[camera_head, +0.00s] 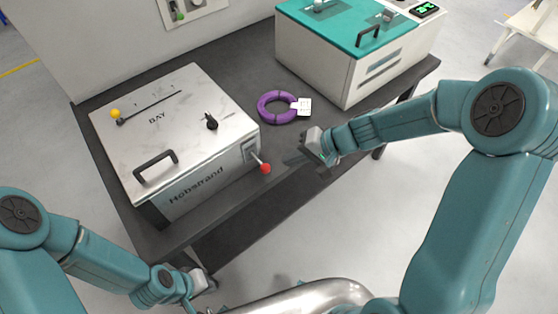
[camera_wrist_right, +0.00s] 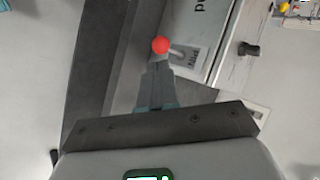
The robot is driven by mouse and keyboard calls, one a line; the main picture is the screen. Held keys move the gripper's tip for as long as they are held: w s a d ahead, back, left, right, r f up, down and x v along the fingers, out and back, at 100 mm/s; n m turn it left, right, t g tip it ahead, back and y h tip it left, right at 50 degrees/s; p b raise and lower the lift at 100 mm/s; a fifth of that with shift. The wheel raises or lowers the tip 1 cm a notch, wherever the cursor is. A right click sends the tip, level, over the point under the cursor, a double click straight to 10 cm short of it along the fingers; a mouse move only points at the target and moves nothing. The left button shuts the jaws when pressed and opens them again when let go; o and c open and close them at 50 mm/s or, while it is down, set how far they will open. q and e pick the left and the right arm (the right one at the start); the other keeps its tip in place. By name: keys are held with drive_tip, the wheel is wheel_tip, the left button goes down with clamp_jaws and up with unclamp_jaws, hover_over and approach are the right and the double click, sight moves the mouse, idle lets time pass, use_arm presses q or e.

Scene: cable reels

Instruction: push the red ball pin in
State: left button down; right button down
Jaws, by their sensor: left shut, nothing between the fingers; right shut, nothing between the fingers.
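The red ball pin (camera_head: 265,168) sticks out from the right end of the front of a white box (camera_head: 210,187) lettered "Hobarrand". Its metal shaft runs from a small labelled plate to the red ball. In the right wrist view the red ball (camera_wrist_right: 160,45) is just beyond the tips of my right gripper (camera_wrist_right: 158,72). My right gripper, also in the head view (camera_head: 294,161), is shut and empty, to the right of the ball. Whether it touches the ball cannot be told. My left gripper (camera_head: 206,298) is shut and empty at the bottom left, below the table edge.
The box has a black handle (camera_head: 156,166), a black knob (camera_head: 211,121) and a yellow-ended lever (camera_head: 116,114) on top. A purple cable coil (camera_head: 277,107) with a white tag lies on the dark table (camera_head: 262,62). A teal-topped box (camera_head: 330,68) stands behind it.

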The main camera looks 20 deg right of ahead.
sight(269, 167)
drive_tip(key=x, duration=0.4)
drive_tip(key=shift+w+a, duration=0.1)
drive_tip(key=shift+a, duration=0.2)
drive_tip(key=shift+w+a+f, duration=0.25)
drive_tip(key=shift+f, duration=0.3)
drive_tip(key=w, duration=0.1)
drive_tip(key=w+a, duration=0.1)
drive_tip(key=w, duration=0.1)
drive_tip(key=shift+w+a, duration=0.15)
drive_tip(key=shift+w, duration=0.05)
drive_tip(key=shift+r, duration=0.2)
